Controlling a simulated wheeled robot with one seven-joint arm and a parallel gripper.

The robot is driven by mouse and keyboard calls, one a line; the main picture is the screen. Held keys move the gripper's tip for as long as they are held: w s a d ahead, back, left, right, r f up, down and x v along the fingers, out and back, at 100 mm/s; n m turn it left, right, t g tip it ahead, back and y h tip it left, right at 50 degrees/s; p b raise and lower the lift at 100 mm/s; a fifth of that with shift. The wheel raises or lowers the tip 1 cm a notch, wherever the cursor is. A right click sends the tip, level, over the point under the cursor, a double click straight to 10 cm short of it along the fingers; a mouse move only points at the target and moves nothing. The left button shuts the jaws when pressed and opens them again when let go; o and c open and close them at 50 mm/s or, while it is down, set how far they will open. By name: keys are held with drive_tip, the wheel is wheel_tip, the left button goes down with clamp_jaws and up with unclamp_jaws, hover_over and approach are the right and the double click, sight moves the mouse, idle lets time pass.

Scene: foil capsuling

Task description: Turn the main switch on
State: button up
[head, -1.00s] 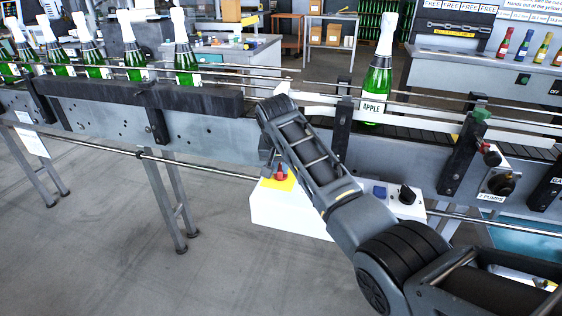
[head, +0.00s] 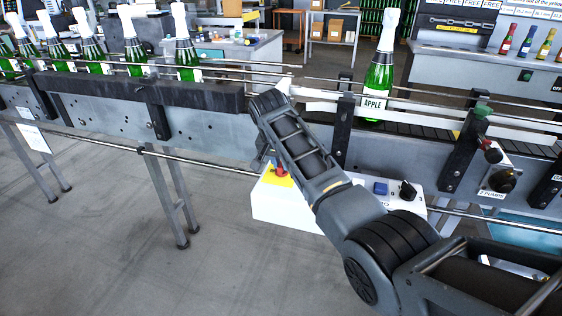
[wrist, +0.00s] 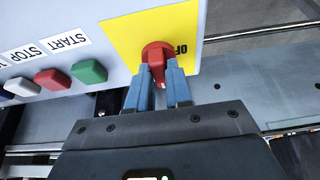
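The main switch is a red rotary knob (wrist: 156,55) on a yellow plate (wrist: 130,38), with the word OFF printed beside it in the wrist view. In the head view the red knob (head: 281,170) shows just past my wrist on the white control box (head: 288,208). My gripper (wrist: 159,70) has its two blue-grey fingers on either side of the knob's handle. The handle fills the gap between the fingertips, so the gripper looks shut on it. In the head view my fingers are mostly hidden behind the wrist.
Green START (wrist: 89,71) and red STOP (wrist: 52,79) buttons sit left of the yellow plate. A blue button (head: 380,188) and black knob (head: 407,190) are also on the box. The conveyor (head: 205,137), carrying green bottles, runs behind.

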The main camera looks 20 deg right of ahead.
drive_tip(key=o, duration=0.4)
drive_tip(key=shift+r, duration=0.1)
drive_tip(key=v, duration=0.7)
drive_tip(key=shift+s+r, duration=0.15)
drive_tip(key=shift+r, duration=0.1)
drive_tip(key=shift+a, duration=0.1)
